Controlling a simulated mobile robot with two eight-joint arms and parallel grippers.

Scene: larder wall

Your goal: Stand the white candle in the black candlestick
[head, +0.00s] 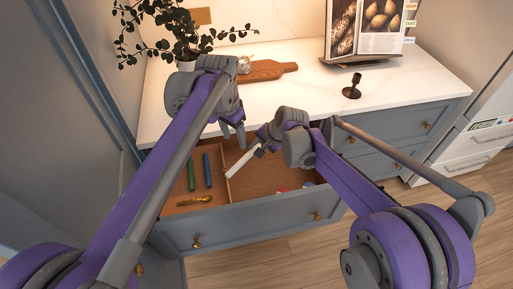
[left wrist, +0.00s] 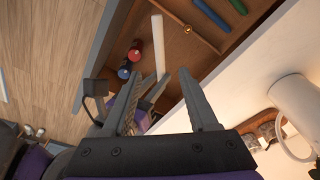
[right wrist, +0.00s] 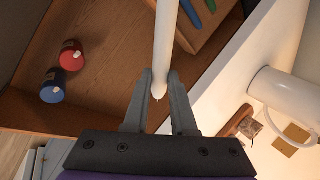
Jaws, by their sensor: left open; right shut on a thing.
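The white candle (head: 240,162) is held in my right gripper (head: 259,149), tilted above the open drawer (head: 260,211). In the right wrist view the candle (right wrist: 166,45) runs between the two fingers (right wrist: 160,85), with its wick end near the palm. My left gripper (head: 232,130) is open and empty over the drawer's back edge, left of the candle. In the left wrist view the candle (left wrist: 157,45) lies beyond the open fingers (left wrist: 160,75), apart from them. The black candlestick (head: 352,89) stands upright and empty on the white counter at the right.
The drawer's left compartment holds a green stick (head: 191,172), a blue stick (head: 207,170) and a brass item (head: 195,201). Red (right wrist: 71,54) and blue (right wrist: 52,86) small items lie in the right compartment. A wooden board (head: 265,70), cookbook stand (head: 362,58) and white mug (right wrist: 283,95) are on the counter.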

